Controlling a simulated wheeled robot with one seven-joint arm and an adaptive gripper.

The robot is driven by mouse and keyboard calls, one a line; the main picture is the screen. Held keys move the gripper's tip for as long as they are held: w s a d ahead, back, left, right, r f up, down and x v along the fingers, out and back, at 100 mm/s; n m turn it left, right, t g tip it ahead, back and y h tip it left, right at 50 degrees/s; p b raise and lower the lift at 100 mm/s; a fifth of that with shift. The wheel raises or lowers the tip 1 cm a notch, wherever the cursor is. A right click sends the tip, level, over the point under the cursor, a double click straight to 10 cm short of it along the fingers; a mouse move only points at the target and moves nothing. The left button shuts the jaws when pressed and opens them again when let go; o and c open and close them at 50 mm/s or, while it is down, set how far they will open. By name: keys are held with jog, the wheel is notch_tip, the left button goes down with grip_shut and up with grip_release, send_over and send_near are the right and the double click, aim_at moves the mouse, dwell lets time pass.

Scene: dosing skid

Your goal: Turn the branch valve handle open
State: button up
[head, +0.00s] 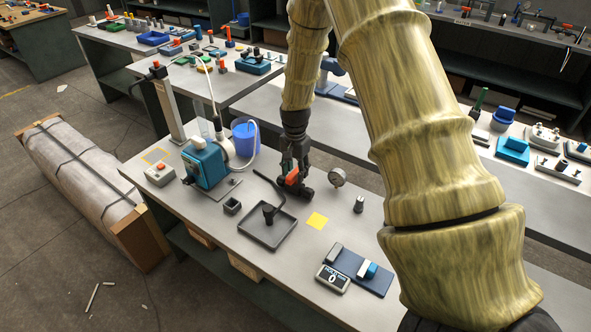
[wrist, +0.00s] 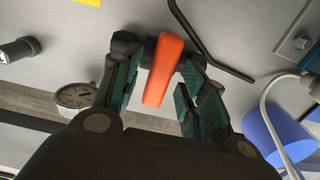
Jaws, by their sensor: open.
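The branch valve's orange handle (head: 292,178) shows in the head view under my gripper, on a dark valve body (head: 306,193) at the table. In the wrist view the orange handle (wrist: 165,68) is a long bar, slightly tilted, lying between my two fingers. My gripper (wrist: 158,92) is open around the handle, with green pads on either side and a visible gap on the right. The dark valve body (wrist: 127,45) is partly hidden behind the fingers.
A pressure gauge (head: 337,177) stands right of the valve. A black tray (head: 267,228) with a bent dark pipe lies in front. A blue pump (head: 206,163) and blue bucket (head: 243,138) stand to the left. A yellow square (head: 317,221) marks clear tabletop.

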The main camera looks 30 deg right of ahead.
jog(key=shift+f, duration=0.1)
jog(key=shift+c, duration=0.4)
grip_shut()
jog(key=shift+n, duration=0.3)
jog(key=n+p, duration=0.1)
jog(key=n, duration=0.7)
jog(key=shift+n+p, duration=0.3)
jog(key=shift+p, duration=0.1)
jog(key=n, duration=0.4)
jog(key=shift+n+p, duration=0.6)
jog(key=shift+n, duration=1.8)
